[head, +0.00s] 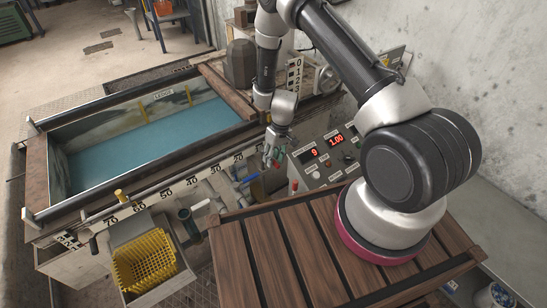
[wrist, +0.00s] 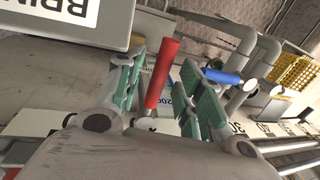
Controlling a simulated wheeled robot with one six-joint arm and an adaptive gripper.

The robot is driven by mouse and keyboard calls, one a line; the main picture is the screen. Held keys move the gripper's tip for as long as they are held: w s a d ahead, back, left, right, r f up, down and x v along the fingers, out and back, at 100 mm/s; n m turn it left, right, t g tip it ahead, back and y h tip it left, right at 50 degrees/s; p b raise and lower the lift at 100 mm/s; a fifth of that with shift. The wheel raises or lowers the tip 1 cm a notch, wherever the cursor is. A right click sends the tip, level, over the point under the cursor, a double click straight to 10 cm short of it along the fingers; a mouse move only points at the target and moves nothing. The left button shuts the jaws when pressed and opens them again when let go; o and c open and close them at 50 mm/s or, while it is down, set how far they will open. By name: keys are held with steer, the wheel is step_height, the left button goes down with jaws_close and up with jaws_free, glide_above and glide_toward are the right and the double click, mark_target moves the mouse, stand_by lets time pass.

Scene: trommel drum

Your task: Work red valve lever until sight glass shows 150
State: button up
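The red valve lever (wrist: 162,75) stands between the two green-padded fingers of my gripper (wrist: 160,68) in the wrist view. Gaps show between the lever and both pads, so my gripper is open around it and not closed on it. In the head view my gripper (head: 273,152) hangs low at the tank's right front corner, left of the control panel. A white scale plate with "200" (wrist: 179,101) and a bit of blue show behind the fingers in the wrist view. The sight glass level cannot be read.
A blue lever (wrist: 224,77) is just outside the right finger; it also shows in the head view (head: 250,177). The control panel (head: 318,176) shows red digits 9 and 1.00. A water tank (head: 150,135), yellow basket (head: 145,262) and wooden slatted platform (head: 290,255) surround the spot.

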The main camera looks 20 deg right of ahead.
jaws_close()
steer(key=shift+d, duration=0.1)
steer(key=w+d+n+g+h, duration=0.1)
steer(key=w+d+n, duration=0.3)
steer(key=n, duration=0.5)
steer(key=shift+w+d+n, duration=0.15)
steer(key=shift+w+n, duration=0.2)
steer(key=shift+n, duration=0.05)
stand_by(0.4)
stand_by(0.3)
jaws_free()
